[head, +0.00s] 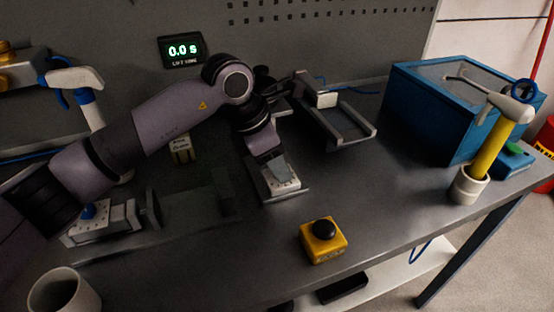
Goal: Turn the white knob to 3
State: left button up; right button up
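My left arm reaches in from the left and bends down over the middle of the table. My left gripper (279,172) points down at a small pale panel (286,187) on a dark grey base. The gripper covers much of this panel, and I cannot make out a white knob or a number 3 there. Whether the fingers are open or shut on something is too small and dark to tell. My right gripper is not in view. A display (181,51) on the back wall reads 0.0 s.
A yellow box with a black button (323,240) stands near the front edge. A blue case (440,110) and a yellow-handled hammer (490,145) in a white cup (468,186) are at right. A grey rail frame (345,138) is behind, a spray bottle (88,100) left, a mug (62,294) front left.

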pick_arm(q)
grip_shut()
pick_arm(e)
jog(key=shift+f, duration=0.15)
